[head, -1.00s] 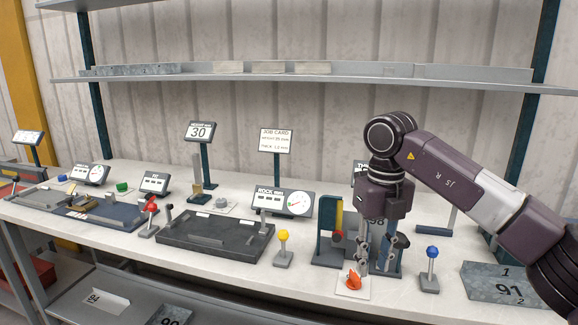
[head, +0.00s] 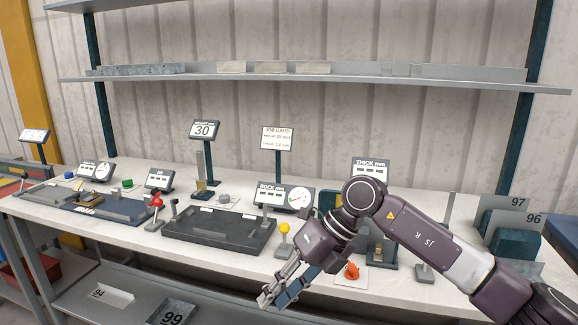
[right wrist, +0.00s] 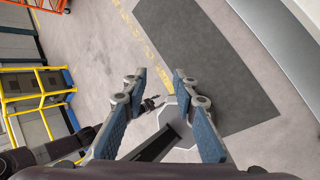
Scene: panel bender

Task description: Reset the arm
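My right arm reaches in from the right in the head view. Its gripper (head: 276,297) is in front of the bench's front edge, pointing down and to the left, clear of the bench objects. In the right wrist view the two blue-padded fingers of this gripper (right wrist: 160,84) stand apart with nothing between them, so it is open and empty. Beyond them are the floor and a dark mat. An orange knob (head: 352,271) on a white plate sits on the bench just right of the gripper. My left gripper is not in view.
The white bench (head: 225,262) carries a dark tray (head: 218,238), a yellow-topped lever (head: 284,236), a red-topped lever (head: 156,203) and several displays. A yellow railing (right wrist: 30,96) shows in the right wrist view.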

